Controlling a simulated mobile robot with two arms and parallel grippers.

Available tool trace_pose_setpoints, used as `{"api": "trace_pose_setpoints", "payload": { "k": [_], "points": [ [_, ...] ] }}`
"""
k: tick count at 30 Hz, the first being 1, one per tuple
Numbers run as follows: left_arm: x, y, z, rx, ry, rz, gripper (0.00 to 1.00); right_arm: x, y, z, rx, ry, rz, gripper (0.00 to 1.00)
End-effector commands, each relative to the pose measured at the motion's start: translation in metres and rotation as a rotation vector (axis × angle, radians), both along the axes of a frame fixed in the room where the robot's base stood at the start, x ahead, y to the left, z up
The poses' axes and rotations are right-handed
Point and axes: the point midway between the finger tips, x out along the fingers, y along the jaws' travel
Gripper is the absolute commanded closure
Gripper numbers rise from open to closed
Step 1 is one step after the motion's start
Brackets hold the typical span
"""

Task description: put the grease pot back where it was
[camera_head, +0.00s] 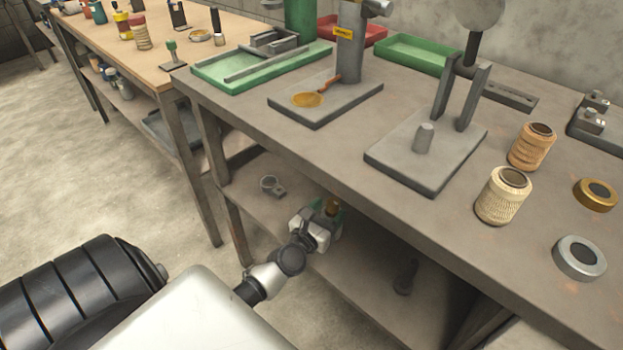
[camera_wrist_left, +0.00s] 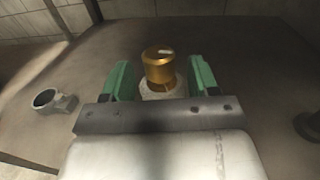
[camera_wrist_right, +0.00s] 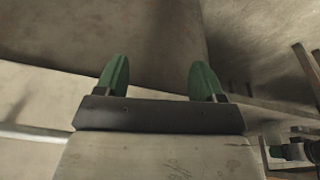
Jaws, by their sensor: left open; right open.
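A small pot with a gold lid and a pale body (camera_wrist_left: 158,68), which I take for the grease pot, stands upright on the lower shelf under the grey workbench. Its gold top also shows in the head view (camera_head: 332,208). My left gripper (camera_wrist_left: 159,76) is open, with one green finger on each side of the pot; a small gap shows beside the lid. Its lower body is partly hidden by my gripper. My left gripper also shows in the head view (camera_head: 322,220). My right gripper (camera_wrist_right: 160,76) is open and empty, away from the pot.
A grey ring clamp (camera_wrist_left: 52,101) lies left of the pot on the shelf; a dark upright piece (camera_head: 405,277) stands to its right. The bench top (camera_head: 330,150) is above my left gripper, carrying thread spools (camera_head: 503,196), metal rings (camera_head: 579,257) and a green tray (camera_head: 220,78).

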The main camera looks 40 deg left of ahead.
Motion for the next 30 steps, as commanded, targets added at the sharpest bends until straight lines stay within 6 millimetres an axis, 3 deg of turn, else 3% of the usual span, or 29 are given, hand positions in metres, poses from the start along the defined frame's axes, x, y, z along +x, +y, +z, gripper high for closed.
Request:
{"api": "trace_pose_setpoints", "payload": {
  "k": [4,9,16,19,23,27,30],
  "points": [
    [-0.036,-0.003,-0.002,0.002,0.003,-0.001,0.4,0.0,0.0,0.002,0.0,-0.002,0.0,0.31],
    [-0.07,-0.006,-0.001,0.002,0.002,-0.001,0.4,-0.004,0.0,0.023,0.004,-0.023,0.001,0.31],
    [-0.094,-0.009,0.0,0.007,0.001,-0.003,0.4,-0.008,-0.001,0.036,0.003,-0.029,-0.001,0.31],
    [-0.098,-0.022,0.002,0.091,0.018,-0.055,0.4,-0.009,-0.001,0.038,0.003,-0.029,-0.001,0.31],
    [-0.103,-0.067,0.004,0.441,0.071,-0.255,0.4,-0.009,-0.001,0.038,0.003,-0.029,-0.001,0.31],
    [-0.125,-0.123,-0.002,1.056,0.105,-0.575,0.4,-0.009,-0.001,0.038,0.004,-0.029,-0.002,0.31],
    [-0.147,-0.146,-0.011,1.51,0.097,-0.81,0.4,-0.009,-0.001,0.038,0.002,-0.029,-0.001,0.31]
  ]
}}
